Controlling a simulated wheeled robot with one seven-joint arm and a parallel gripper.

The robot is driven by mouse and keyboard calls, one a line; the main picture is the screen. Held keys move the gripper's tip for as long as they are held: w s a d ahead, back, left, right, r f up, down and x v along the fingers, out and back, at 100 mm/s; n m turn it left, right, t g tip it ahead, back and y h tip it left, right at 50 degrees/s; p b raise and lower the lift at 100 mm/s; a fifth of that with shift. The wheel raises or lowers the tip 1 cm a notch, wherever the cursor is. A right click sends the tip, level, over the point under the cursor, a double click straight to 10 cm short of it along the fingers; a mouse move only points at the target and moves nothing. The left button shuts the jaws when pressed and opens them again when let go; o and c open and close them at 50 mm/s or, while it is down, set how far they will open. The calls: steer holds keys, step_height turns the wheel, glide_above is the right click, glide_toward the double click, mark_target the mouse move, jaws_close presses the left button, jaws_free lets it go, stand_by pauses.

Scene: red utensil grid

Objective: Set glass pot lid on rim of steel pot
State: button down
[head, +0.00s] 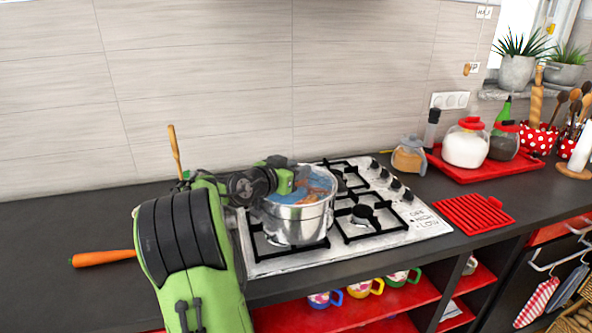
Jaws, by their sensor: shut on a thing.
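The steel pot (297,226) stands upright on the front left burner of the hob. A bluish, see-through surface with brown patches, seemingly the glass lid (316,183), shows at the pot's mouth. My gripper (288,179) is over the left part of the pot's mouth, shut, seemingly on the lid. The grip point is small and partly hidden by my wrist. I cannot tell whether the lid touches the rim all round or is held just above it.
The hob (425,225) has several black grates and knobs. A red grid (474,213) lies right of it. A jar (408,157) and a red tray (448,172) with containers stand behind. The left counter is mostly clear.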

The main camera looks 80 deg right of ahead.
steer(key=shift+f, duration=0.2)
steer(key=c, duration=0.7)
jaws_free()
steer(key=v, duration=1.5)
steer(key=shift+a+r, duration=0.1)
steer(key=shift+a, duration=0.3)
